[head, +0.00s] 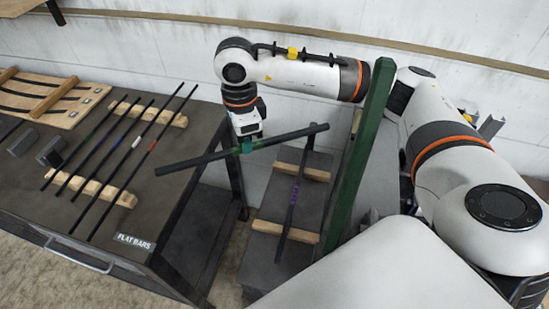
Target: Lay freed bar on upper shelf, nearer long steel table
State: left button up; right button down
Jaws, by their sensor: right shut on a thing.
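My right gripper (247,144) is shut on a long dark bar (195,160) with a teal band at the grip. The bar is held up in the air, slanting from lower left to upper right, across the gap between the dark table (190,190) and a narrower dark shelf (262,262). On that shelf, another dark bar (288,217) with a purple band lies across two wooden battens (300,172). The held bar's right end passes in front of the shelf's far end. I cannot tell which surface is the upper shelf. My left gripper is not in view.
Several banded bars (128,152) lie on wooden battens on the dark table, which has a "FLAT BARS" label (133,241). A wooden board (48,97) and dark blocks (52,150) are farther left. A green post (363,155) rises right of the shelf.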

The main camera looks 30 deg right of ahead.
jog(key=shift+s+d+f+m+b, duration=0.15)
jog(key=shift+d+f+m+b, duration=0.85)
jog(key=shift+f+m, duration=2.95)
jog(key=shift+s+d+f+m+b, duration=0.2)
jog(key=shift+d+f+m+b, duration=0.8)
jog(key=shift+f+m, duration=3)
jog(key=shift+s+d+f+m+b, duration=0.15)
jog(key=shift+d+f+m+b, duration=0.3)
jog(key=shift+d+f+m, duration=2.3)
jog(key=a+m, duration=0.2)
jog(key=m, duration=0.1)
jog(key=shift+a+f+m, duration=0.25)
jog(key=shift+f+m, duration=0.05)
jog(key=shift+f, duration=0.1)
jog(key=shift+w+d, duration=0.15)
jog(key=shift+d, duration=0.05)
jog(key=shift+f+b, duration=0.3)
jog(key=shift+b, duration=0.05)
jog(key=c, duration=1.4)
grip_release()
jog(key=shift+o, duration=0.2)
